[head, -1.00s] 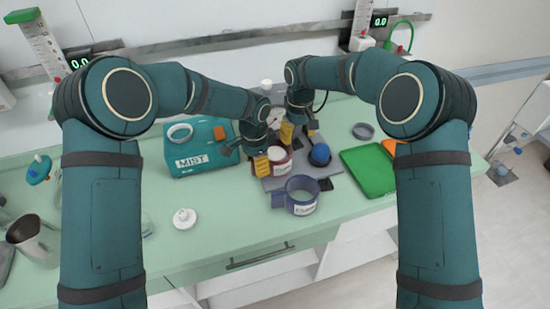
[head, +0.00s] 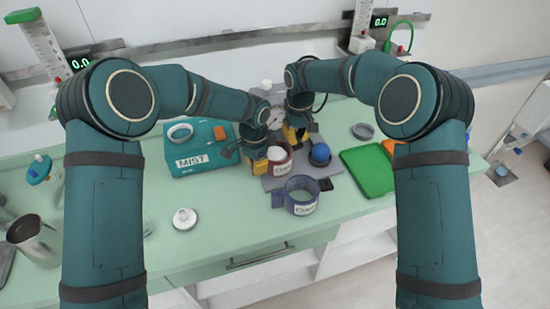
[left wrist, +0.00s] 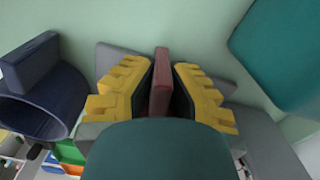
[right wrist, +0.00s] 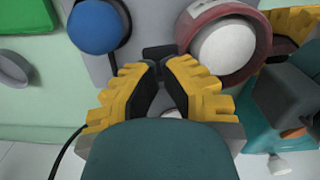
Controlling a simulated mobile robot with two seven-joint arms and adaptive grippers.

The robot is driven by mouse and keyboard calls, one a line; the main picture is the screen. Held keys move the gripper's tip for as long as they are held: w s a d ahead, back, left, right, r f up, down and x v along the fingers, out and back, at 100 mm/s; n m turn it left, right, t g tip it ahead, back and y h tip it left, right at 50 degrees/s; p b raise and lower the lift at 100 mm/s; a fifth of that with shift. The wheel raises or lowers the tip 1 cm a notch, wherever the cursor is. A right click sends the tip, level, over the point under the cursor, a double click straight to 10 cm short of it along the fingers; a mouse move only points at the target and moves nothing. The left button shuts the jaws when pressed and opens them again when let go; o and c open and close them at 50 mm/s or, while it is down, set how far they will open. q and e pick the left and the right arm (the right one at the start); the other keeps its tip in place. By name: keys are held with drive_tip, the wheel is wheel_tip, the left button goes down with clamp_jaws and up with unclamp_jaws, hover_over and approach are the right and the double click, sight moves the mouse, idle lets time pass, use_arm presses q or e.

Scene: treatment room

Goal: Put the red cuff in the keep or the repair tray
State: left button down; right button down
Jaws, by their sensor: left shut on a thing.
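The red cuff (head: 280,168) is a dark-red ring with a pale label, at the middle of the bench. In the right wrist view, the red cuff (right wrist: 181,32) rings a white dome (right wrist: 226,48). My left gripper (head: 259,166) is at its left side. In the left wrist view, my left gripper (left wrist: 163,75) is shut on a red part of the cuff (left wrist: 161,80). My right gripper (head: 294,135) is behind the cuff; in the right wrist view its fingertips (right wrist: 159,66) nearly meet, with nothing clear between them. A green tray (head: 372,172) lies at the right; I cannot read any tray label.
A blue cuff (head: 301,207) with a label stands in front of the grey stand (head: 272,184). A teal MIST box (head: 205,161) stands left.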

drive_tip(key=shift+r, duration=0.1)
